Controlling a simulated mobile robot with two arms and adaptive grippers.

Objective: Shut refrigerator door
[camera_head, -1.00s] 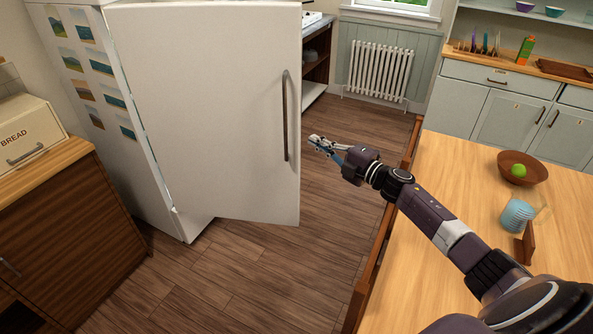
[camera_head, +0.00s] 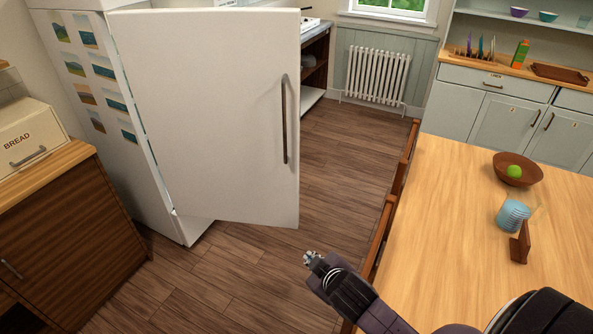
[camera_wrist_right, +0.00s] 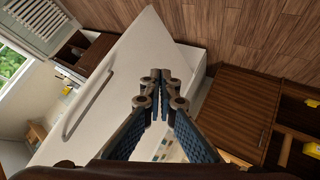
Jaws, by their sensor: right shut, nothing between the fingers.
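The white refrigerator (camera_head: 158,182) stands at the left in the head view, with picture magnets on its side. Its door (camera_head: 215,120) is ajar, swung out toward the right, with a gap along its left edge. The door carries a long grey handle (camera_head: 284,118) near its right edge. My right gripper (camera_head: 310,258) is below and right of the door, apart from it and empty. In the right wrist view the gripper (camera_wrist_right: 160,75) is shut, with the white door (camera_wrist_right: 125,85) and its handle (camera_wrist_right: 88,105) beyond it. My left gripper is not in view.
A wooden cabinet with a bread box (camera_head: 30,140) stands at left. Floor before the door is clear.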

